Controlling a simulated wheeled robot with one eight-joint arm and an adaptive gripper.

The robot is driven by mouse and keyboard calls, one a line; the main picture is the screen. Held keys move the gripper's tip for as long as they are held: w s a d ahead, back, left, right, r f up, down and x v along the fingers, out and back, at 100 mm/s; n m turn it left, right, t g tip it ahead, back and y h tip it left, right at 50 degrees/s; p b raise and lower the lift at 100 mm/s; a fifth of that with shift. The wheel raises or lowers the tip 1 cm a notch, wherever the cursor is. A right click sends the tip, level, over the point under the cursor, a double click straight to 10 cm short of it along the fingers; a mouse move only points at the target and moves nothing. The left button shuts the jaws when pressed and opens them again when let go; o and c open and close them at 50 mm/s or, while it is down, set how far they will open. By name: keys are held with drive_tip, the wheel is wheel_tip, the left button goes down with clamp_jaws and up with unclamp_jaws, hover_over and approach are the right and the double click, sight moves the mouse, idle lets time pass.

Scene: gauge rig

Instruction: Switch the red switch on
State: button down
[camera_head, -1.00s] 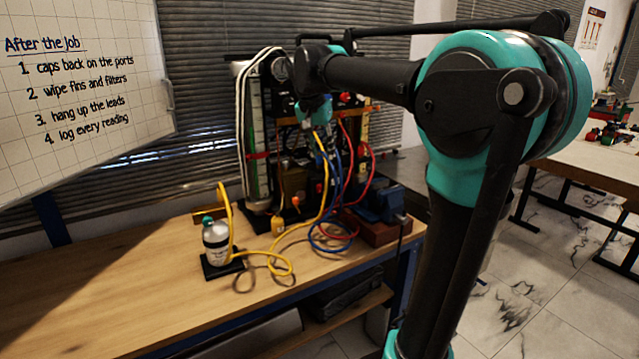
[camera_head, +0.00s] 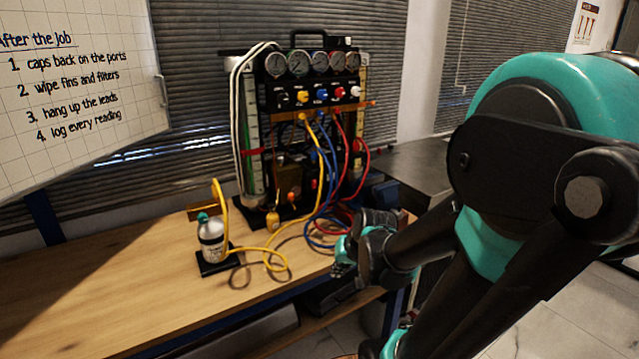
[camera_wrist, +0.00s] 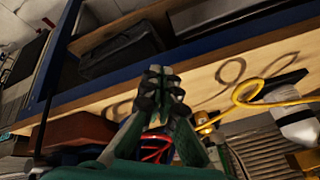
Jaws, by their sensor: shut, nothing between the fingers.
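The gauge rig (camera_head: 310,75) stands at the back of the workbench, with a row of round dials above a row of coloured knobs. A red knob (camera_head: 339,93) is right of the blue one. A small red part (camera_head: 314,183) shows low on the rig among the hoses. I cannot tell for sure which red part is the switch, or its position. My gripper (camera_head: 342,264) is in front of the rig, near the bench's front edge, low and apart from the rig. In the wrist view, my gripper (camera_wrist: 163,88) is shut and empty.
Yellow, blue and red hoses (camera_head: 325,215) hang from the rig onto the bench (camera_head: 120,280). A bottle (camera_head: 211,240) on a black base stands left of them. The left of the bench is clear. A black case (camera_wrist: 118,48) lies on the lower shelf.

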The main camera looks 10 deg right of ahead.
sight(314, 180)
drive_tip(key=w+a+r+m+t+y, duration=0.1)
drive_tip(key=w+r+m+t+y, duration=0.3)
drive_tip(key=w, duration=0.8)
drive_tip(key=w+d+r+m+t, duration=0.5)
drive_tip(key=w+d+r+m, duration=0.2)
drive_tip(key=w, duration=0.5)
drive_tip(key=shift+r, duration=0.55)
drive_tip(key=shift+w, duration=0.1)
drive_tip(key=x, duration=1.3)
drive_tip(key=shift+w+a+f, duration=0.15)
drive_tip(key=shift+w+f, duration=0.05)
drive_tip(key=shift+w, duration=0.15)
drive_tip(key=shift+w+a+g, duration=0.2)
drive_tip(key=shift+w+g, duration=0.2)
drive_tip(key=shift+g, duration=0.1)
drive_tip(key=shift+r, duration=0.15)
